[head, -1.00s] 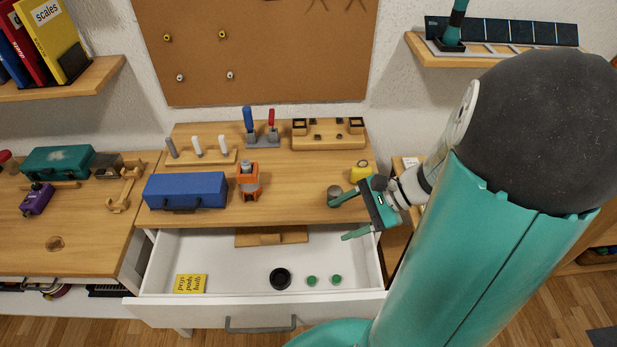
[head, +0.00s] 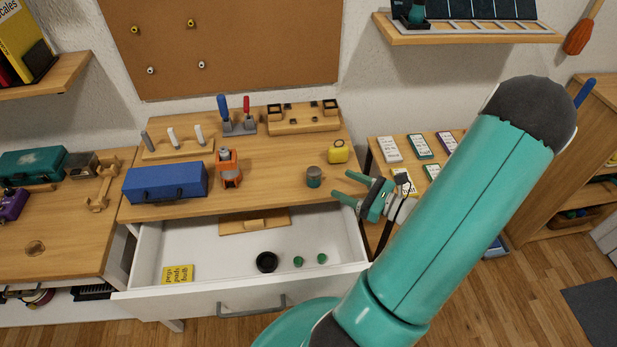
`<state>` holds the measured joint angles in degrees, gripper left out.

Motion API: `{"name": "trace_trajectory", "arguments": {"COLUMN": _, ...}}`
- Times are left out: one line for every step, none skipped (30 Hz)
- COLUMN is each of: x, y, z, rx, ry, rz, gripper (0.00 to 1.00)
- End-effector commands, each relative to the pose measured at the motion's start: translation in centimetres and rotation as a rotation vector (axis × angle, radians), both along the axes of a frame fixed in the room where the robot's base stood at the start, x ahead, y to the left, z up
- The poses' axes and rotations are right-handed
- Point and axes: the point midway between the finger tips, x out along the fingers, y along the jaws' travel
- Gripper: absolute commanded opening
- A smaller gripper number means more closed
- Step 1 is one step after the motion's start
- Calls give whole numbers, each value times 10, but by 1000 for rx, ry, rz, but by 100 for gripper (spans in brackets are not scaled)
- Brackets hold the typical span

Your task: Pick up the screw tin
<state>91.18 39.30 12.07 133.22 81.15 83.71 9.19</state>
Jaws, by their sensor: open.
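A small round tin, grey above with a teal lower part (head: 313,177), stands upright near the right front edge of the desk top; it looks like the screw tin, but no label is readable. My gripper (head: 342,184) is open and empty. Its two green fingers point left toward the tin, one fingertip farther back and one nearer the front. The fingertips are a short way right of the tin and apart from it.
A yellow block-like object (head: 338,155) stands just behind the tin. An orange tool (head: 229,170) and a blue box (head: 166,182) are to the left. The open white drawer (head: 205,290) lies below, holding small items. A side table with cards (head: 389,149) is at right.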

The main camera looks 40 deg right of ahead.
Motion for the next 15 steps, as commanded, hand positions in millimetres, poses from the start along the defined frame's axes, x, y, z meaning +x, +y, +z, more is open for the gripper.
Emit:
{"name": "trace_trajectory", "arguments": {"x": 10, "y": 4, "z": 1, "rx": 1, "ry": -2, "rz": 4, "gripper": 61}}
{"name": "trace_trajectory", "arguments": {"x": 15, "y": 6, "z": 0, "rx": 0, "ry": -1, "rz": 4, "gripper": 61}}
{"name": "trace_trajectory", "arguments": {"x": 23, "y": 7, "z": 0, "rx": 1, "ry": -2, "rz": 4, "gripper": 61}}
{"name": "trace_trajectory", "arguments": {"x": 28, "y": 9, "z": 0, "rx": 0, "ry": -2, "rz": 4, "gripper": 61}}
{"name": "trace_trajectory", "arguments": {"x": 34, "y": 11, "z": 0, "rx": -1, "ry": -1, "rz": 4, "gripper": 61}}
{"name": "trace_trajectory", "arguments": {"x": 41, "y": 13, "z": 0, "rx": 0, "ry": -1, "rz": 5, "gripper": 61}}
{"name": "trace_trajectory", "arguments": {"x": 46, "y": 15, "z": 0, "rx": -1, "ry": -1, "rz": 4, "gripper": 61}}
{"name": "trace_trajectory", "arguments": {"x": 51, "y": 16, "z": 0, "rx": -1, "ry": 0, "rz": 4, "gripper": 61}}
{"name": "trace_trajectory", "arguments": {"x": 57, "y": 18, "z": 0, "rx": -1, "ry": 0, "rz": 5, "gripper": 61}}
{"name": "trace_trajectory", "arguments": {"x": 60, "y": 19, "z": 0, "rx": -1, "ry": 0, "rz": 5, "gripper": 61}}
{"name": "trace_trajectory", "arguments": {"x": 63, "y": 20, "z": 0, "rx": -1, "ry": 0, "rz": 4, "gripper": 61}}
{"name": "trace_trajectory", "arguments": {"x": 65, "y": 21, "z": 0, "rx": -1, "ry": 0, "rz": 4, "gripper": 61}}
{"name": "trace_trajectory", "arguments": {"x": 67, "y": 21, "z": 0, "rx": -1, "ry": 1, "rz": 5, "gripper": 61}}
{"name": "trace_trajectory", "arguments": {"x": 69, "y": 22, "z": 0, "rx": -1, "ry": 1, "rz": 5, "gripper": 61}}
{"name": "trace_trajectory", "arguments": {"x": 72, "y": 23, "z": 0, "rx": -1, "ry": 1, "rz": 6, "gripper": 61}}
